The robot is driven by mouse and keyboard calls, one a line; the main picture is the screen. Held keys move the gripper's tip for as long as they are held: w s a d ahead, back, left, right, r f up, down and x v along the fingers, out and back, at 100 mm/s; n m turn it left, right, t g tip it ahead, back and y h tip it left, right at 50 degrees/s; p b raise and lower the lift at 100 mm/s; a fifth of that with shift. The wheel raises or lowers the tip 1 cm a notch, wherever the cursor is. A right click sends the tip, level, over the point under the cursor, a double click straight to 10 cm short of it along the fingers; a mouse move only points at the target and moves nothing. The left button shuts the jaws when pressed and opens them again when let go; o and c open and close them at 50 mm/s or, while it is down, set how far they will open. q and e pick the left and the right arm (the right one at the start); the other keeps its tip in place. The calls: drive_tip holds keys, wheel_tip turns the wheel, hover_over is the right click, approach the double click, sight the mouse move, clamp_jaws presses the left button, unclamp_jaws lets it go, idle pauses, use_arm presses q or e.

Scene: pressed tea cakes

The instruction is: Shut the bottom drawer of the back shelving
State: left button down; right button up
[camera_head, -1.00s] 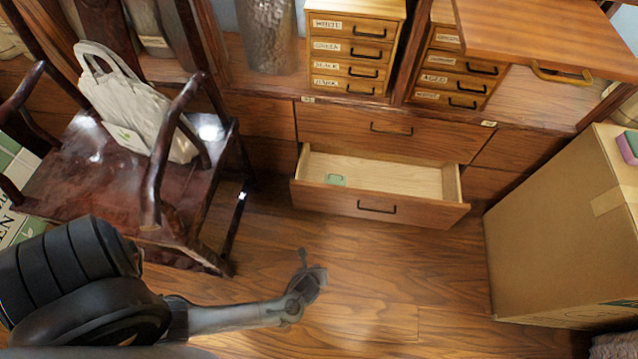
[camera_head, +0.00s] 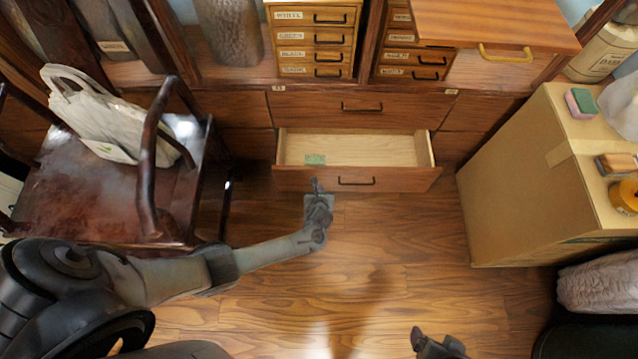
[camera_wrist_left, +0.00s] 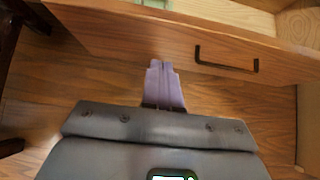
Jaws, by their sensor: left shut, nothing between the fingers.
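The bottom drawer (camera_head: 290,180) of the back shelving stands pulled out, with its pale interior showing. A small green item (camera_head: 315,159) lies inside it at the left. The drawer has a dark handle (camera_head: 357,182), which also shows in the left wrist view (camera_wrist_left: 226,63). My left gripper (camera_head: 316,184) is shut and empty, just in front of the drawer front, left of the handle. In the left wrist view its fingers (camera_wrist_left: 161,66) point at the drawer front; I cannot tell whether they touch it. My right gripper (camera_head: 432,340) is partly visible at the bottom edge, away from the drawer.
A closed drawer (camera_head: 400,109) sits above the open one. A dark wooden chair (camera_head: 110,195) with a cloth bag stands left, close to my left arm. A large cardboard box (camera_head: 500,190) stands right. The floor (camera_head: 390,240) before the drawer is clear.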

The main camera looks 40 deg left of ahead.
sight(320, 172)
use_arm(q)
drive_tip(key=w+a+f+b, duration=0.1)
drive_tip(key=w+b, duration=0.1)
drive_tip(key=w+a+f+b, duration=0.1)
drive_tip(key=w+a+b, duration=0.1)
drive_tip(key=w+a+f+b, duration=0.1)
drive_tip(key=w+b, duration=0.1)
drive_tip(key=shift+w+a+f, duration=0.15)
drive_tip(key=shift+a+f, duration=0.05)
drive_tip(key=shift+f, duration=0.1)
